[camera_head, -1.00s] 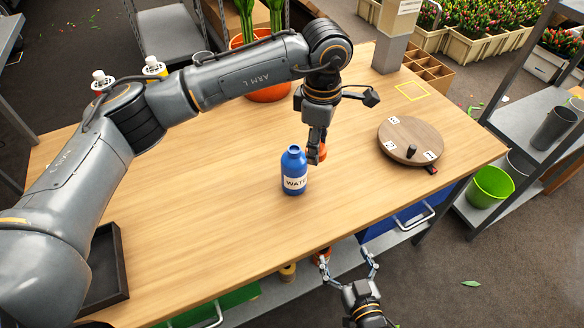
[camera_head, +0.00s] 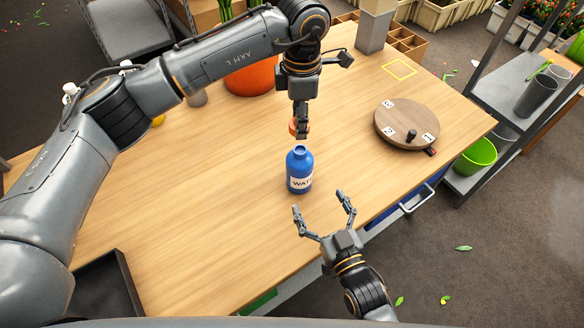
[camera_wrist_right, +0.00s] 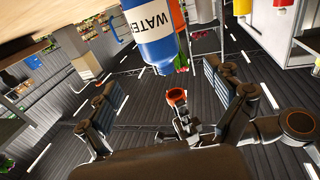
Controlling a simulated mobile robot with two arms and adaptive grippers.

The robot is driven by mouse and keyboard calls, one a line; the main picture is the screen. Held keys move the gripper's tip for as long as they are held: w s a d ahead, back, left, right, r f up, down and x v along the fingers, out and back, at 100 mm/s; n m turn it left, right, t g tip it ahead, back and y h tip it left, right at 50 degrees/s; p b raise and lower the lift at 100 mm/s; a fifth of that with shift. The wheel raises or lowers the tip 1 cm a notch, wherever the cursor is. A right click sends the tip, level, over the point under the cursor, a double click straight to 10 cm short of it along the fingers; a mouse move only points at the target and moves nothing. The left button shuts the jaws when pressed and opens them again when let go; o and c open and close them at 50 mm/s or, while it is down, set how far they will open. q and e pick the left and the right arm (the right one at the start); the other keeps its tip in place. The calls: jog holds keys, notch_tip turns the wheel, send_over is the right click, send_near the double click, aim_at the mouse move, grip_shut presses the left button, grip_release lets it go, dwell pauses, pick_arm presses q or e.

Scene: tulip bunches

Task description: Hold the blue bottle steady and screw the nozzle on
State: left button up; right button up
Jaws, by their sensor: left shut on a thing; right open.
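The blue bottle (camera_head: 299,182) with a white "WATER" label stands upright on the wooden table, its neck open at the top. It also shows in the right wrist view (camera_wrist_right: 151,45). My left gripper (camera_head: 300,122) is shut on an orange nozzle (camera_head: 294,128), just behind and above the bottle's mouth in the head view; the nozzle looks apart from the bottle. The nozzle also shows in the right wrist view (camera_wrist_right: 177,96), its shape partly hidden by the fingers. My right gripper (camera_head: 320,204) is open and empty at the table's front edge, in front of the bottle, fingers pointing towards it.
A round wooden turntable (camera_head: 400,118) with a dark knob sits to the right. A yellow square outline (camera_head: 399,68) lies behind it. A black tray (camera_head: 105,290) is at the front left, an orange pot (camera_head: 251,79) at the back. The table around the bottle is mostly clear.

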aim_at(305, 174)
pick_arm(q)
jog(key=shift+s+d, duration=0.25)
jog(key=shift+d, duration=0.1)
jog(key=shift+w+a, duration=0.1)
jog(key=shift+a, duration=0.05)
pick_arm(e)
jog(key=x, duration=1.1)
jog(key=shift+w, duration=0.35)
jog(key=shift+c, duration=0.5)
jog(key=c, duration=1.7)
pick_arm(q)
jog(key=shift+f, duration=2.5)
jog(key=shift+f, duration=0.85)
jog(key=shift+f, duration=0.55)
